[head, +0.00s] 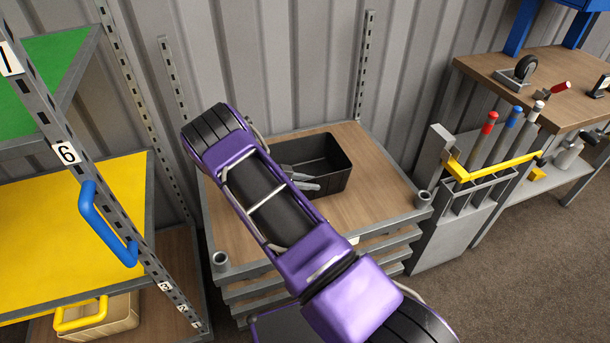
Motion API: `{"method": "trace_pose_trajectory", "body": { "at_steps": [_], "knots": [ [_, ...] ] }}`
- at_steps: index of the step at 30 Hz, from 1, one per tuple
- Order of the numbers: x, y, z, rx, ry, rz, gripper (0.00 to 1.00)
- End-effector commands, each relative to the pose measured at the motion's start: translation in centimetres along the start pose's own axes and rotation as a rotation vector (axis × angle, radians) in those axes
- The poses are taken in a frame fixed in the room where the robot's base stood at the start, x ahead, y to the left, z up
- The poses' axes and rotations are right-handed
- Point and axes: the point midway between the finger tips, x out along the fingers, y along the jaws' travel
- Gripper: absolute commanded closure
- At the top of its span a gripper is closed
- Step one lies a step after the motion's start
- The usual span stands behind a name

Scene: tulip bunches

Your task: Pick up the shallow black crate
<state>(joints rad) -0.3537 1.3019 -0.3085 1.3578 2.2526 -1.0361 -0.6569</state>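The black crate (337,181) sits on the wooden top of a low grey stand in the middle of the head view. Its inside is dark, and its left part is hidden behind my purple arm. My gripper (305,183) shows only as small grey finger parts poking out from behind the arm, overlapping the crate's front left part. I cannot tell whether the fingers touch the crate, or whether they are open or shut.
The wooden top (375,195) is bare to the crate's right. A shelf rack (75,215) with a yellow shelf and blue handle stands at left. A grey holder with coloured-topped tools (490,150) and a workbench (560,80) stand at right. A corrugated wall is behind.

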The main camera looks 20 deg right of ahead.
Motion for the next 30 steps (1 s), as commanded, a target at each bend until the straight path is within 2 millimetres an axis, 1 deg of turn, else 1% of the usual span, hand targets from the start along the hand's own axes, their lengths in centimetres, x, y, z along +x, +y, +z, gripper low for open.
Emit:
{"method": "trace_pose_trajectory", "body": {
  "at_steps": [1,4,5,30],
  "knots": [
    [-0.01,0.0,0.0,0.0,0.0,0.0,0.79],
    [-0.02,0.0,0.0,0.0,0.0,0.0,0.97],
    [-0.02,0.0,0.0,0.0,0.0,0.0,1.0],
    [0.0,0.05,0.07,-0.002,-0.001,0.001,1.0]
  ]
}}
